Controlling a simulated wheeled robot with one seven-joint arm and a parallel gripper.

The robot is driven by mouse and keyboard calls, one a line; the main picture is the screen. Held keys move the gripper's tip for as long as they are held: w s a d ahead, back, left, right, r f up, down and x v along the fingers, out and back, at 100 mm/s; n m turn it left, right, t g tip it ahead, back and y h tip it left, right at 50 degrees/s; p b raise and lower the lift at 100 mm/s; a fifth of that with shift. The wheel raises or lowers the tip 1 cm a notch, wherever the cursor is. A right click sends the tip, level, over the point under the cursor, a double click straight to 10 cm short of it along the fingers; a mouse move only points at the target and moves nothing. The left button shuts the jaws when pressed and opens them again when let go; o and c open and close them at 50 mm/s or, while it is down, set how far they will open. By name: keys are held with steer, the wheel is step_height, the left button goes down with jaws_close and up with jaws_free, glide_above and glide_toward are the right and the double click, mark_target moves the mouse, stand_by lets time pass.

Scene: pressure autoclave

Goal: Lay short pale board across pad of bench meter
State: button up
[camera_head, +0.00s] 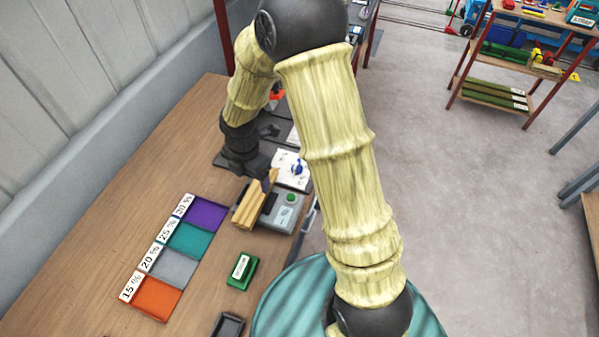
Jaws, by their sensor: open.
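I cannot tell which is the short one, or whether any touches the pad. My gripper (244,166) is dark and points down behind the boards, apart from them. It is open, with nothing visible in it; its fingertips are small and hard to make out.
Orange (157,299), grey (174,269), teal (189,240) and purple (207,213) labelled areas line the bench at left. A green block (242,271) and a black tray (229,325) lie nearer. A white sheet (290,172) with a blue item lies beyond the meter. Bare bench is at left.

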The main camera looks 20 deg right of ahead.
steer(key=s+d+r+m+t, duration=0.1)
steer(key=s+d+r+m, duration=0.4)
steer(key=m, duration=0.7)
steer(key=s+d+r+m+t, duration=0.1)
steer(key=s+d+r+m, duration=0.5)
steer(key=m, duration=0.7)
steer(key=shift+s+d, duration=0.3)
steer(key=shift+s, duration=0.05)
